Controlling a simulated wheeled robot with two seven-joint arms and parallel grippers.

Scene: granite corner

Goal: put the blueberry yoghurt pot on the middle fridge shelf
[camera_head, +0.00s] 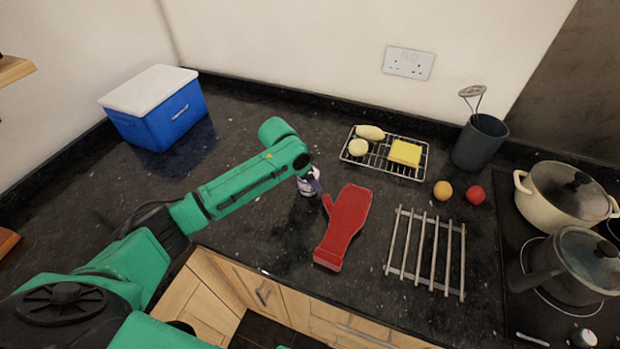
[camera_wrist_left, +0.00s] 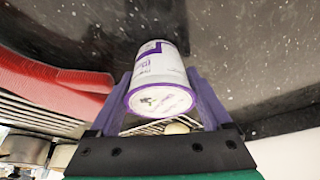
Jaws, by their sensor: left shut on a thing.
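The yoghurt pot (camera_wrist_left: 158,65) is white with purple bands and print. In the left wrist view it sits between the two purple fingers of my left gripper (camera_wrist_left: 158,84), which is shut on it. In the head view the pot (camera_head: 306,187) shows just past the end of my green arm, over the dark granite counter, partly hidden by the gripper (camera_head: 315,181). I cannot tell whether its base touches the counter. No fridge or fridge shelf shows in either view. My right gripper is not in view.
A wire rack (camera_head: 385,153) with food, a metal trivet (camera_head: 427,251), a utensil pot (camera_head: 479,143) and hob pans (camera_head: 562,192) stand further right. A blue cool box (camera_head: 157,112) stands back left; counter between is clear.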

